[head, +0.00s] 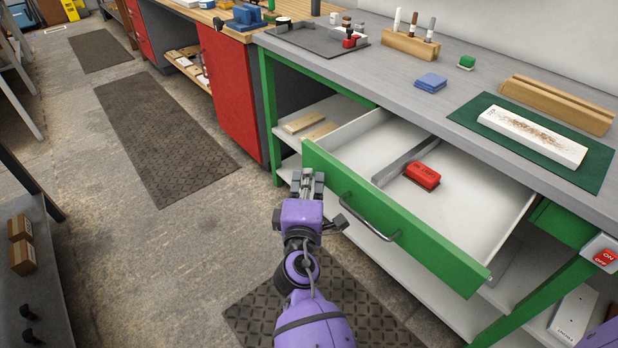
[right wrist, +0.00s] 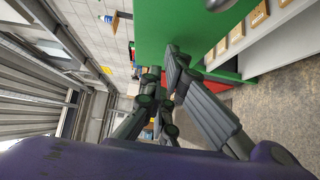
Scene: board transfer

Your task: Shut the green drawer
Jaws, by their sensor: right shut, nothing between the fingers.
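The green drawer (head: 441,251) is pulled out from the bench in the head view. Its green front has a dark bar handle (head: 366,219). A red block-like item (head: 423,176) lies inside, beside a grey divider. My right gripper (head: 308,178) is shut and empty, close to the left part of the drawer front. I cannot tell whether it touches the front. In the right wrist view the gripper fingers (right wrist: 172,85) are beside the green drawer front (right wrist: 180,30). My left gripper is not in view.
The grey benchtop (head: 400,92) above holds a green mat (head: 597,175) with a white board (head: 532,136), a wooden pen block (head: 410,46) and a dark tray (head: 318,42). A red cabinet door (head: 230,95) stands left of the drawer. The matted floor on the left is clear.

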